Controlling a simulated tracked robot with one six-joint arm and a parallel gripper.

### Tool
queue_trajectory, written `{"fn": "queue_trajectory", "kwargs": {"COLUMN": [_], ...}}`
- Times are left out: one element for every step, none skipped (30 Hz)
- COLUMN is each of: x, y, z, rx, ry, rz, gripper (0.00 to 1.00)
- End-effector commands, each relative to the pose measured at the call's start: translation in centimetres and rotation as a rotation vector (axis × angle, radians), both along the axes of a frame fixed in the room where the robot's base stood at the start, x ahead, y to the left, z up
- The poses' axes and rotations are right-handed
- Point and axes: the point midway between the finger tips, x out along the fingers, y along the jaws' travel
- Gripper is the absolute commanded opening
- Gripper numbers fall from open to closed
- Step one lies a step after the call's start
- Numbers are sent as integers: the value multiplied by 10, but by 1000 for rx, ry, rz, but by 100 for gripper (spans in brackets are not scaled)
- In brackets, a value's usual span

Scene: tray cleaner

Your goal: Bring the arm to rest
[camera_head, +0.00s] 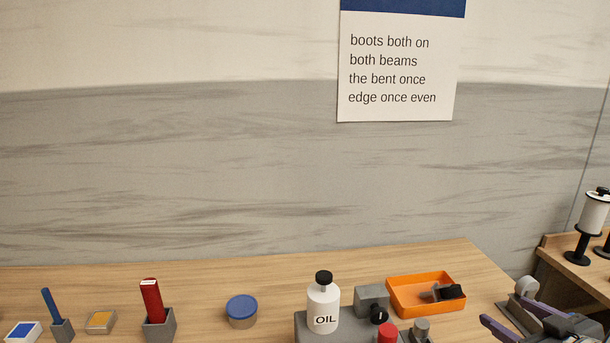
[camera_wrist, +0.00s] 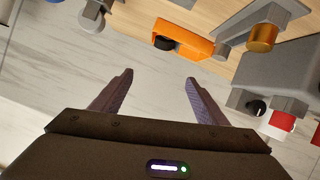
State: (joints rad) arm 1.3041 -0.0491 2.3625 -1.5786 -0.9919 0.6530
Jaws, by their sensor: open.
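My gripper (camera_head: 497,309) shows at the lower right of the head view, near the right end of the wooden table. In the wrist view, the two dark purple fingers of my gripper (camera_wrist: 159,76) stand apart with nothing between them. The pale floor shows behind them. An orange tray (camera_head: 400,303) with a dark item (camera_head: 446,293) in it lies to the left of my gripper in the head view. The orange tray also shows at the top of the wrist view (camera_wrist: 192,43), clear of the fingers. The rest of my arm is mostly out of view.
A white oil bottle (camera_head: 323,308) stands on a grey block, beside a red cap (camera_head: 387,333). A blue-lidded tin (camera_head: 242,308), a red item (camera_head: 152,300) in a grey holder and small boxes are farther left. A side table (camera_head: 578,273) with spools is at right.

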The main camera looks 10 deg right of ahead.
Motion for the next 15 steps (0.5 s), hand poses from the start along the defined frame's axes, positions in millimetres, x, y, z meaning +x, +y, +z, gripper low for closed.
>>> {"fn": "queue_trajectory", "kwargs": {"x": [5,8,12,15,18,23,26,30,36,41,46,52,57,62,68], "y": [1,1,1,0,0,1,1,1,2,3,4,6,8,10,13], "z": [3,5,7,9,11,15,17,20,24,28,32,37,42,46,51], "rx": [-16,-24,-36,-47,-58,-74,-85,-98,-116,-131,-146,-166,-181,-196,-212], "ry": [1,1,3,4,4,5,6,7,8,9,9,10,12,13,15], "rz": [-2,-6,-11,-15,-21,-26,-32,-38,-47,-53,-61,-72,-81,-89,-101], "gripper": [68,68,68,68,68,68,68,68,68,68,68,68,68,68,68]}}
